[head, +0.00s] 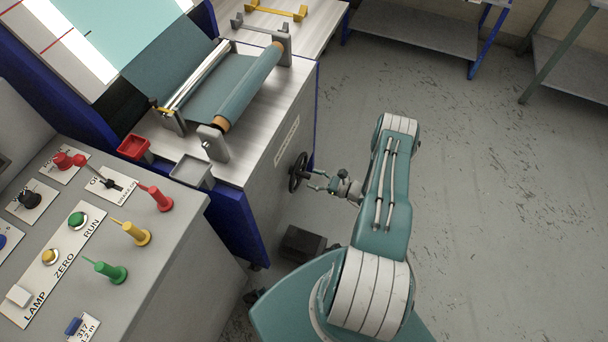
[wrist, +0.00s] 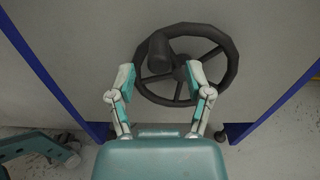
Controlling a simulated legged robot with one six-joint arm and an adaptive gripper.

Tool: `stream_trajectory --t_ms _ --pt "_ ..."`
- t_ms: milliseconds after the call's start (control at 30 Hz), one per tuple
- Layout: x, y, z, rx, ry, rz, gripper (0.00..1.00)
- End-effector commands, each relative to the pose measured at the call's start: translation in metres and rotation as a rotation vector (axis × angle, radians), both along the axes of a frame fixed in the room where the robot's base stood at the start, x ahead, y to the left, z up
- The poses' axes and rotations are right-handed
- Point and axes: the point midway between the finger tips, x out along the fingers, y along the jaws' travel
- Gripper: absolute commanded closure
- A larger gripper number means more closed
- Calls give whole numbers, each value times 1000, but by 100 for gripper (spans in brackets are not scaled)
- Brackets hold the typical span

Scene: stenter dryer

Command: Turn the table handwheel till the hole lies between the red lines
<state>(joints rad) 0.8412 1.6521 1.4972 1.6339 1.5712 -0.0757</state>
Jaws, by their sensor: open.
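The dark table handwheel (head: 298,172) is on the side of the grey machine table, below its top. In the wrist view the wheel (wrist: 232,72) faces me, with spokes and a dark knob (wrist: 159,54) at its upper left. My gripper (head: 315,180) is in front of the wheel. In the wrist view its open fingers (wrist: 162,78) are spread on either side below the knob; I cannot tell whether they touch the wheel. Red lines (head: 57,40) show on the bright panel at the upper left, beside the teal cloth (head: 105,30). I cannot make out the hole.
A control desk (head: 150,260) with buttons and red, yellow and green pointed pieces stands at the left. A teal roll (head: 250,85) lies on the machine table. A dark box (head: 302,243) is on the floor below the wheel. Floor at the right is clear.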

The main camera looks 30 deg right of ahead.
Motion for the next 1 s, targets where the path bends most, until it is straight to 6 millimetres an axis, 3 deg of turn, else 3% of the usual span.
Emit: stream_trajectory --t_ms 233,567,600,733,1000 --pt "27 21 0 0 0 1 35" --pt "31 25 0 0 0 0 35" --pt "31 25 0 0 0 0 39" --pt "31 25 0 0 0 0 97" --pt "32 24 0 2 2 0 100"
